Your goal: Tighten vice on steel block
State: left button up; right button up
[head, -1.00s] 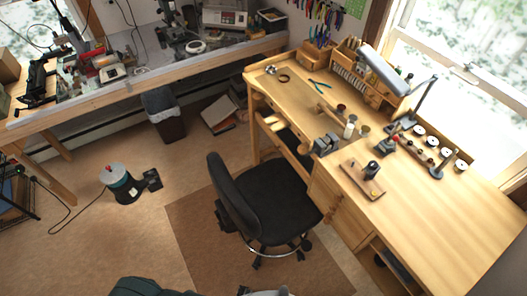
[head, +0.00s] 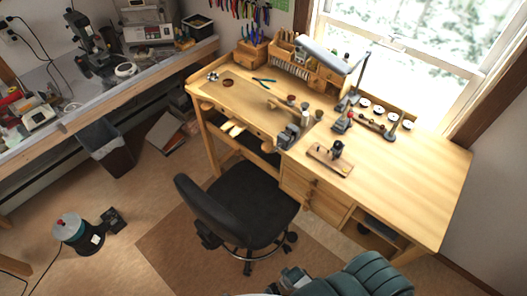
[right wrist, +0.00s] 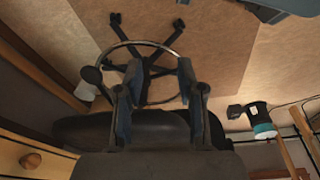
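The vice (head: 288,137) is a small dark grey block-like tool fixed at the front edge of the wooden workbench (head: 410,185) in the head view. A lighter grey patch shows at its top, but I cannot tell whether it is the steel block in the jaws. The vice handle is too small to make out. My right gripper (right wrist: 156,98) is open and empty in the right wrist view, its two fingers well apart, with the chair behind them. Part of my arm shows at the bottom of the head view, well below the vice. My left gripper is not in view.
A black office chair (head: 245,205) stands in front of the bench, close below the vice. A wooden stand with a dark tool (head: 331,157) lies right of the vice. Pliers (head: 264,82) and small jars lie behind. A lamp (head: 325,55) overhangs the back. The bench's right front is clear.

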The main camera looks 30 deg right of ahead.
jog(key=w+r+n, duration=0.1)
jog(key=w+r, duration=0.2)
jog(key=r, duration=0.4)
jog(key=w+r+n+t+h, duration=0.1)
jog(key=w+r, duration=0.3)
jog(key=r, duration=0.3)
jog(key=w+r+n, duration=0.1)
jog(key=w+r, duration=0.2)
jog(key=r, duration=0.4)
jog(key=w+d+r+n+t+h, duration=0.25)
jog(key=w+r+n+h, duration=0.45)
jog(key=w+r, duration=0.6)
jog(key=w+d+r+n+t+h, duration=0.2)
jog(key=w+d+r+n+h, duration=0.3)
jog(key=w+r+h, duration=0.6)
jog(key=n+y, duration=0.1)
jog(key=y, duration=0.1)
send_near(273, 152)
jog(key=x, duration=0.3)
jog(key=shift+g, duration=0.25)
jog(key=x, duration=0.8)
jog(key=shift+w+f, duration=0.15)
jog(key=shift+f, duration=0.15)
jog(key=shift+a, duration=0.15)
jog(key=shift+c, duration=0.4)
jog(key=shift+a+r, duration=0.1)
jog(key=shift+a, duration=0.1)
grip_shut()
